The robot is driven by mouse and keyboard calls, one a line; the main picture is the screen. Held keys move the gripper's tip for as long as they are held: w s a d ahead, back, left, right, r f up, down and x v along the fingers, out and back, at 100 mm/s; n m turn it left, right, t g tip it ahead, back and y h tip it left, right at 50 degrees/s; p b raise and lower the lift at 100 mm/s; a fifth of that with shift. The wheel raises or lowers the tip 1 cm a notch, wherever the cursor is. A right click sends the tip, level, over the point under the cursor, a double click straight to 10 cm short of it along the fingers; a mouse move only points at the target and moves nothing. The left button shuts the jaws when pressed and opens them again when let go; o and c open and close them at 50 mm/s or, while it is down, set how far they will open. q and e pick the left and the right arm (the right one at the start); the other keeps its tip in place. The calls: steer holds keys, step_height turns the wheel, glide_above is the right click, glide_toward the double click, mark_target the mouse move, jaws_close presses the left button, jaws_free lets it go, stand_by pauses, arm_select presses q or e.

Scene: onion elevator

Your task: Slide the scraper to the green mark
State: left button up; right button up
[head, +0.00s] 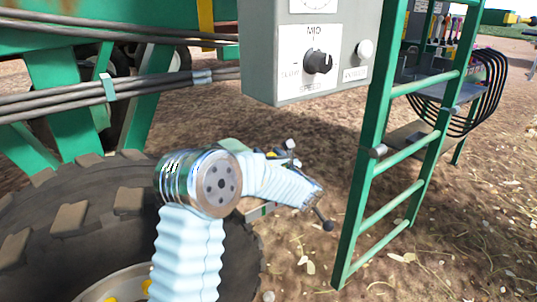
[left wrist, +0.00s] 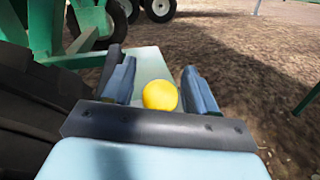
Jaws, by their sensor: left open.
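My left gripper (left wrist: 160,90) is open in the left wrist view, with its two blue-grey fingers apart. A yellow ball-shaped knob (left wrist: 160,96) shows between the fingers, with gaps on both sides. I cannot tell whether it belongs to the scraper. A pale green flat bar (left wrist: 150,64) runs behind the knob. In the head view my left arm bends over the tyre and its forearm reaches right, hiding much of what lies beneath. I cannot pick out the scraper or the green mark for certain. My right gripper is not in view.
A large tyre (head: 70,222) fills the lower left of the head view. A grey control box (head: 300,82) with a dial hangs above. A green ladder (head: 358,200) stands at the right. A black-knobbed lever (head: 327,226) shows below my forearm. Bare soil lies between.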

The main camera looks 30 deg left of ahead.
arm_select(q)
jaws_close()
steer(key=shift+s+a, duration=0.1)
steer(key=shift+s, duration=0.05)
steer(key=s, duration=0.1)
steer(key=s+a, duration=0.1)
steer(key=s, duration=0.1)
steer(key=shift+s+a+b, duration=0.2)
steer(key=shift+s+b, duration=0.1)
steer(key=shift+b, duration=0.05)
steer(key=shift+w, duration=0.1)
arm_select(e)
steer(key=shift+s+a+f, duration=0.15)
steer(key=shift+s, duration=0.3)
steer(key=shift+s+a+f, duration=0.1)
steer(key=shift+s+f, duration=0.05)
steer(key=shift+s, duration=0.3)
arm_select(q)
jaws_free()
steer(key=v, duration=1.3)
steer(key=shift+s+d, duration=0.25)
steer(key=shift+d, duration=0.1)
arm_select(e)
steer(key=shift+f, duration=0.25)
